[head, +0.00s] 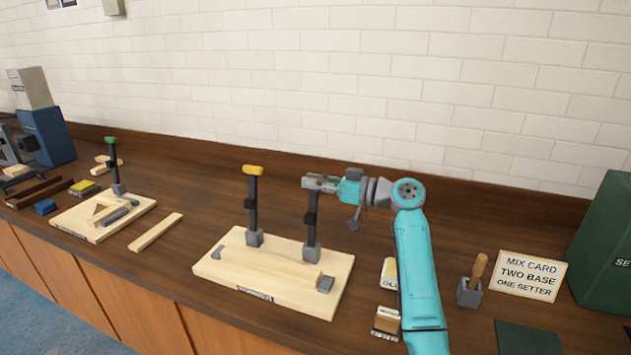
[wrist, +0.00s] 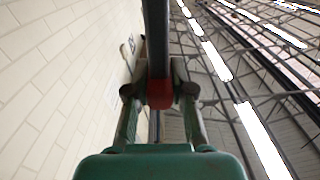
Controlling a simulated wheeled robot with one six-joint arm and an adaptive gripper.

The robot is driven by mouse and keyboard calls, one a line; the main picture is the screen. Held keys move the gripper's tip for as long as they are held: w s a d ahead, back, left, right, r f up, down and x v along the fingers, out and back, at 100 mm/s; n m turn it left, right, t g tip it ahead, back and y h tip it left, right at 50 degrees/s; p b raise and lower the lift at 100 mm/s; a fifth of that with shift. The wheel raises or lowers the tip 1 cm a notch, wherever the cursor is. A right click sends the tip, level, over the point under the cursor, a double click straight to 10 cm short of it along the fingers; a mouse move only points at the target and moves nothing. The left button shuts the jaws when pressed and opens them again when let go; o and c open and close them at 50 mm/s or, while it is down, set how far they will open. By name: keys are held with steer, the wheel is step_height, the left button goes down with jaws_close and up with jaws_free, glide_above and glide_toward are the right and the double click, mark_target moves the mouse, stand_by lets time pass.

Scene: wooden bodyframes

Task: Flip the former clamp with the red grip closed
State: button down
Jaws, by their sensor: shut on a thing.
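The former is the light wooden board (head: 212,265) in the middle of the bench, with a wooden strip (head: 262,268) lying on it. Two dark clamp levers stand upright on it, one with a yellow grip (head: 253,170). My gripper (head: 318,184) is at the top of the right lever (head: 311,222) and hides most of its grip in the head view. In the wrist view the red grip (wrist: 160,93) sits between the fingers of my gripper (wrist: 160,98), which are shut on it. The dark lever bar (wrist: 156,35) runs up from the grip there.
Another board with a green-gripped clamp (head: 111,140) stands at left, with a loose wooden strip (head: 155,231) beside it. At right are a glue container (head: 389,272), a small box (head: 387,322), a wooden-handled tool in a grey holder (head: 470,293), a card (head: 530,276) and a green case (head: 606,250).

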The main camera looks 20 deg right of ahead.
steer(key=shift+s+a+n, duration=0.3)
steer(key=shift+s+n, duration=0.1)
steer(key=shift+s, duration=0.05)
steer(key=s+a+f+n, duration=1)
steer(key=s+f+n, duration=0.3)
steer(key=s+n, duration=0.1)
steer(key=shift+s+a, duration=0.25)
steer(key=c, duration=1)
jaws_free()
steer(key=v, duration=1.2)
